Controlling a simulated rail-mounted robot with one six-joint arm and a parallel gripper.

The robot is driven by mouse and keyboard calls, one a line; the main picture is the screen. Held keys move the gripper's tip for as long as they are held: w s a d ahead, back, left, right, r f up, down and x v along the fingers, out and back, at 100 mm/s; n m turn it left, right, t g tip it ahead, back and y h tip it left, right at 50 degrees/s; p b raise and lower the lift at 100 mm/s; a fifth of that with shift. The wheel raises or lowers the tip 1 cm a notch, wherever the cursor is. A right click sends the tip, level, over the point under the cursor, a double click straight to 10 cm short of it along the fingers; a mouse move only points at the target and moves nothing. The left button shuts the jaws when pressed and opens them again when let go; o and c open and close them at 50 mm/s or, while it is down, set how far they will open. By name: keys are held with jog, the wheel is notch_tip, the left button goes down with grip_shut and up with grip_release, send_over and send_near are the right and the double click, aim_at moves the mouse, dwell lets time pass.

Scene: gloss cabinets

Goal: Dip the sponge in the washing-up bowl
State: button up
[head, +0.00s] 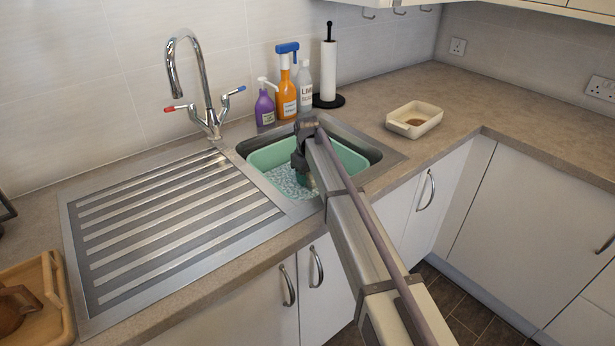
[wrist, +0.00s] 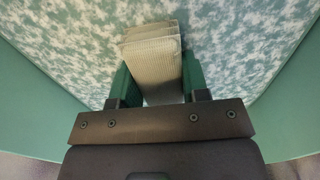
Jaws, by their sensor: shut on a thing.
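The green washing-up bowl (head: 262,157) sits in the sink to the right of the draining board. Foamy water (head: 284,180) shows inside it. In the wrist view the foamy water (wrist: 75,40) spreads around my gripper, with the green bowl wall (wrist: 30,115) at the sides. My gripper (wrist: 156,85) is shut on a pale, ribbed sponge (wrist: 155,65), held between two green fingers. The sponge is over or in the foamy water; I cannot tell how deep. In the head view my arm reaches down into the bowl, and the sponge is hidden there.
A chrome tap (head: 205,95) stands behind the draining board (head: 170,220). Purple (head: 264,108), orange (head: 286,95) and white (head: 304,85) bottles and a paper towel holder (head: 328,75) stand behind the bowl. A cream dish (head: 414,118) lies on the right worktop; a wooden tray (head: 40,300) is at left.

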notch_tip(320, 180, up, 14)
jog(key=p, duration=1.4)
